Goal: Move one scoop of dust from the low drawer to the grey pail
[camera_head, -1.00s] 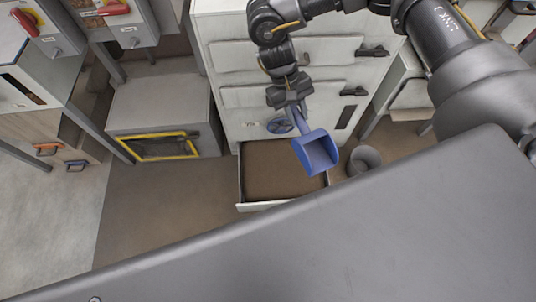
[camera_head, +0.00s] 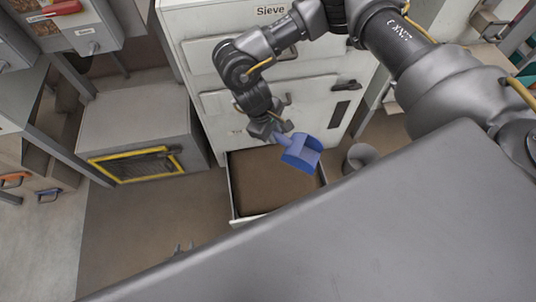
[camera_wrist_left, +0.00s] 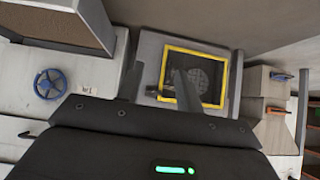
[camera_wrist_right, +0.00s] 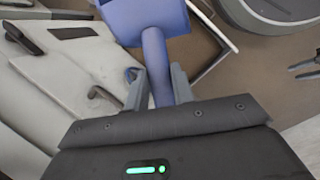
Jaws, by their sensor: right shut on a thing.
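The low drawer (camera_head: 236,204) stands pulled out at the foot of the white cabinet, with brown dust (camera_head: 265,182) in it. My right gripper (camera_head: 272,132) is shut on the handle of a blue scoop (camera_head: 300,152), above the drawer. The right wrist view shows the handle (camera_wrist_right: 158,65) between its fingers. I cannot tell whether the scoop holds dust. The grey pail (camera_head: 359,156) stands on the floor right of the drawer, its lower part hidden by my body.
The white cabinet (camera_head: 222,60), marked Sieve, rises behind the drawer, with dark handles on its front. A grey box with a yellow-framed window (camera_head: 137,165) stands to the left. A blue handwheel (camera_wrist_left: 50,83) shows in the left wrist view. The floor left of the drawer is clear.

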